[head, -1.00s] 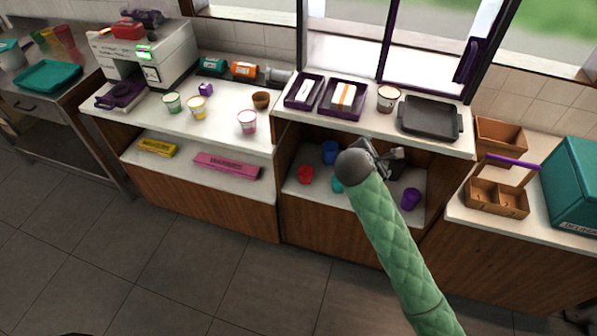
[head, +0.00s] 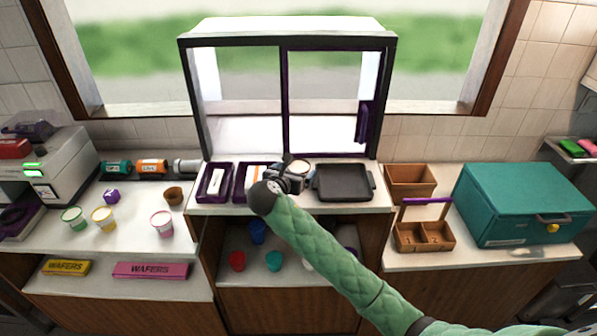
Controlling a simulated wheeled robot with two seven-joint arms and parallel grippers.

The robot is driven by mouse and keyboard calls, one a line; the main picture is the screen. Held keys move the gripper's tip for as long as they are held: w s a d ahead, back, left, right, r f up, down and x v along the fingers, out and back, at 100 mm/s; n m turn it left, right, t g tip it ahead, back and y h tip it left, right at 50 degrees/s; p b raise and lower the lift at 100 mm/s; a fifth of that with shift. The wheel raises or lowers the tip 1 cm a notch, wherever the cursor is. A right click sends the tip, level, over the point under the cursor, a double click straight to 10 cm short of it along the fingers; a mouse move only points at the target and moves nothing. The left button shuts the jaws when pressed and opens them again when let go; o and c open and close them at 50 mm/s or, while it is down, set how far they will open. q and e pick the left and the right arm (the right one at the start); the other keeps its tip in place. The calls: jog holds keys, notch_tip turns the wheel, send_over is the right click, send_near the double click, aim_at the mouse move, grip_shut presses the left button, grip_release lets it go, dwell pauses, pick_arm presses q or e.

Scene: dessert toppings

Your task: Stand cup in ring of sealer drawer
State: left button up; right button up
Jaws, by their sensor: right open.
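The white sealer machine (head: 62,165) stands at the left edge, and its purple drawer (head: 14,220) is partly cut off. I cannot make out the ring. Three paper cups stand upright on the left counter: green (head: 72,218), yellow (head: 104,218) and pink (head: 162,224). Another cup (head: 299,167) stands on the raised middle counter, partly hidden by my right gripper. My right gripper (head: 296,172) is open beside that cup; whether it touches is unclear. My left gripper is not in view.
Purple trays (head: 206,195) and a dark pan (head: 343,182) flank the right gripper. A sliding window frame (head: 284,100) rises behind. A wooden caddy (head: 424,240) and teal box (head: 520,205) stand right. Coloured cups sit on the shelf below.

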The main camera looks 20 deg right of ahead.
aim_at(298, 167)
jog(key=shift+p+x, duration=0.75)
jog(key=shift+x, duration=0.5)
jog(key=shift+w+d+p, duration=0.15)
jog(key=shift+w+p, duration=0.15)
jog(key=shift+w+d+f, duration=0.1)
jog(key=shift+w+d, duration=0.15)
jog(key=shift+w+d+f, duration=0.1)
jog(key=shift+w+f, duration=0.05)
jog(key=shift+f, duration=0.05)
jog(key=shift+w+f, duration=0.1)
jog(key=shift+w, duration=0.05)
jog(key=c, duration=1)
jog(key=shift+c, duration=0.6)
